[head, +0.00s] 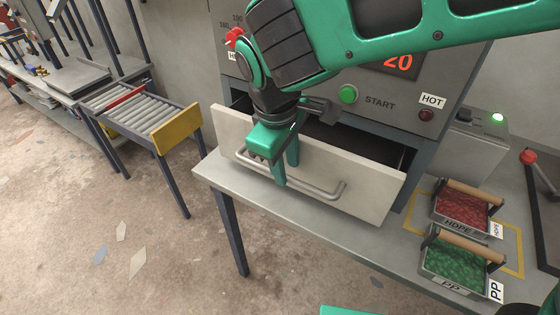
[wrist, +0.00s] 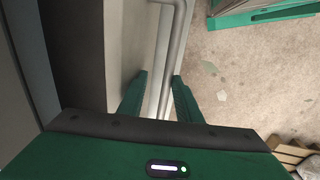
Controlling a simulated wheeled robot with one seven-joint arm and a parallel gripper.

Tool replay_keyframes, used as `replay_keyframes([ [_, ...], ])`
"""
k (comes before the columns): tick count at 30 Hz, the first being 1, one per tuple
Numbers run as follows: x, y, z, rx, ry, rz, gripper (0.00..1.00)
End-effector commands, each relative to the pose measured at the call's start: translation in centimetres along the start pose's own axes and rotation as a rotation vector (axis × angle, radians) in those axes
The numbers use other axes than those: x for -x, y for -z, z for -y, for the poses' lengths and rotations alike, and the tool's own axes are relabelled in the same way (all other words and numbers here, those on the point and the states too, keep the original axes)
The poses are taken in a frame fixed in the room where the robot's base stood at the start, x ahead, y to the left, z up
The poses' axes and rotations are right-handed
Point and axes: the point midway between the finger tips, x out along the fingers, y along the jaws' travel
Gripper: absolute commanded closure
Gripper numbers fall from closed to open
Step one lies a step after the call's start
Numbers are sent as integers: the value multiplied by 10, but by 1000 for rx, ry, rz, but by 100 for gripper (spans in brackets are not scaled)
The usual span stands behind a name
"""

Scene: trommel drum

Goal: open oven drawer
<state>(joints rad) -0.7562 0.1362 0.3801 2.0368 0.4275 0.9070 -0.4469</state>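The oven drawer (head: 360,188) is partly out of the grey oven, with a dark gap showing behind its pale front panel. Its bar handle (head: 325,189) runs along the front. My gripper (head: 286,172) points down at the left half of the handle, with one finger in front of the bar. In the wrist view the fingers of my gripper (wrist: 160,75) are apart. The handle (wrist: 179,40) passes between them, close to the right finger, with a gap to the left finger. Contact with the bar cannot be made out.
The oven stands on a grey bench (head: 240,180). Red (head: 463,210) and green (head: 456,264) bins with wooden handles sit at right. A roller conveyor (head: 140,105) with a yellow end plate (head: 177,129) stands at left. The floor in front is mostly clear.

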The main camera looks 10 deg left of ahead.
Motion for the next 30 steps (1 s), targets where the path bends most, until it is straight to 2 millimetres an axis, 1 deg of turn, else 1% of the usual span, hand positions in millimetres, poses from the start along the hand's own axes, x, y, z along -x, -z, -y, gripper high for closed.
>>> replay_keyframes([
  [1,-1,-2,-6,-6,0,2,69],
  [4,-2,-4,-13,-11,0,2,69],
  [13,-3,-6,-16,-13,0,3,69],
  [14,6,-11,-6,-14,-12,-1,69],
  [15,7,-11,-6,-13,-13,-2,69],
  [20,13,-10,-6,-13,-12,-3,69],
  [30,33,-9,-6,-14,-13,-3,69],
])
